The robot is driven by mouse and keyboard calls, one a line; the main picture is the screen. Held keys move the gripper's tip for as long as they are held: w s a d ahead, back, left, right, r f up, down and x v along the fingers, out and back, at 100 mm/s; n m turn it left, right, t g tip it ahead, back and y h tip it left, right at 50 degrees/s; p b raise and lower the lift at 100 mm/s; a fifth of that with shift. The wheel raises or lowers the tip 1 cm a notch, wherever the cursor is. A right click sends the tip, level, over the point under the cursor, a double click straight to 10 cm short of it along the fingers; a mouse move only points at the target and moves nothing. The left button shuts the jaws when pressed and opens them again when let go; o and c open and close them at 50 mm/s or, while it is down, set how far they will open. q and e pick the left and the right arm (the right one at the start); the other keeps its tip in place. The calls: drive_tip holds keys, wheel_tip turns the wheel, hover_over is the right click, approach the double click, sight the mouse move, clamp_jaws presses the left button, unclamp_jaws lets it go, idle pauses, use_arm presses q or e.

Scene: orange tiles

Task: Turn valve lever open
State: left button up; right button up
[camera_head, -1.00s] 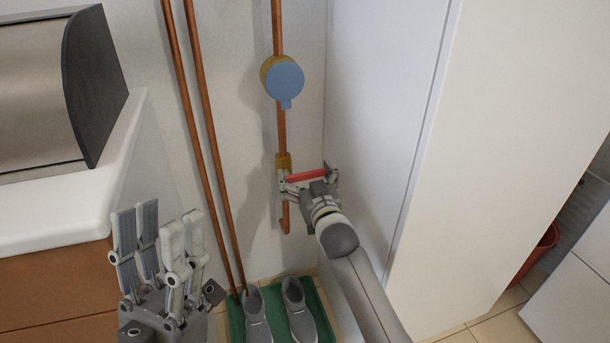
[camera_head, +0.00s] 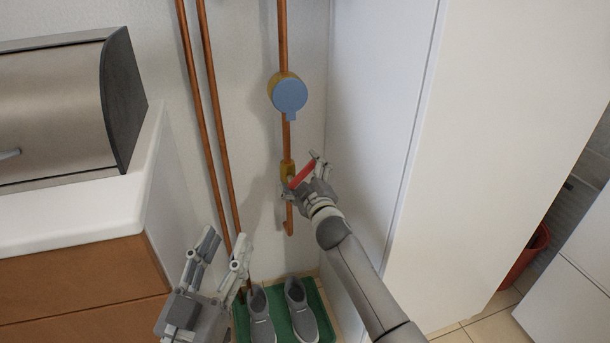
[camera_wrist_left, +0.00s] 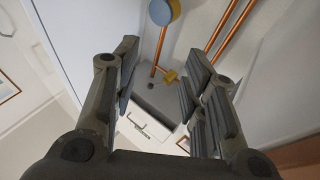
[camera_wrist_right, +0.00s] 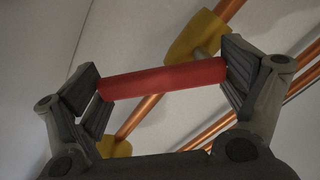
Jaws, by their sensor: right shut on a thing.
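The brass valve (camera_head: 287,170) sits on a vertical copper pipe, below a blue-faced meter. Its red lever (camera_head: 302,174) slants up to the right from the valve. My right gripper (camera_head: 304,179) is shut on the lever. In the right wrist view the lever (camera_wrist_right: 165,78) spans between the two fingers, touching their pads near its ends, with the yellow valve body (camera_wrist_right: 198,38) behind it. My left gripper (camera_head: 222,252) is open and empty at the lower left, well away from the valve; its spread fingers also show in the left wrist view (camera_wrist_left: 157,78).
The meter (camera_head: 288,94) is above the valve. Two more copper pipes (camera_head: 213,130) run left of it. A white counter (camera_head: 70,215) stands left, a tall white cabinet (camera_head: 490,150) right. Grey shoes (camera_head: 300,310) rest on a green mat (camera_head: 325,318) below.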

drive_tip(key=n, duration=0.2)
drive_tip(key=a+n, duration=0.1)
drive_tip(key=shift+s+r+n+p, duration=0.2)
drive_tip(key=shift+r+n+p, duration=0.2)
drive_tip(key=shift+s+a+r+n, duration=0.1)
drive_tip(key=shift+a+n, duration=0.35)
drive_tip(key=shift+n, duration=0.75)
use_arm(q)
wheel_tip(320, 180, down, 7)
drive_tip(key=g+y, duration=0.1)
drive_tip(key=g, duration=0.3)
drive_tip(key=shift+w+a, duration=0.3)
drive_tip(key=shift+a, duration=0.1)
use_arm(e)
drive_tip(key=shift+s+a+n, duration=0.1)
drive_tip(key=shift+a+n, duration=0.1)
drive_tip(key=shift+n, duration=0.45)
drive_tip(key=shift+s+a+n, duration=0.1)
drive_tip(key=shift+a+n, duration=0.1)
drive_tip(key=shift+n, duration=0.45)
drive_tip(key=o, duration=1.1)
drive_tip(key=shift+a, duration=0.1)
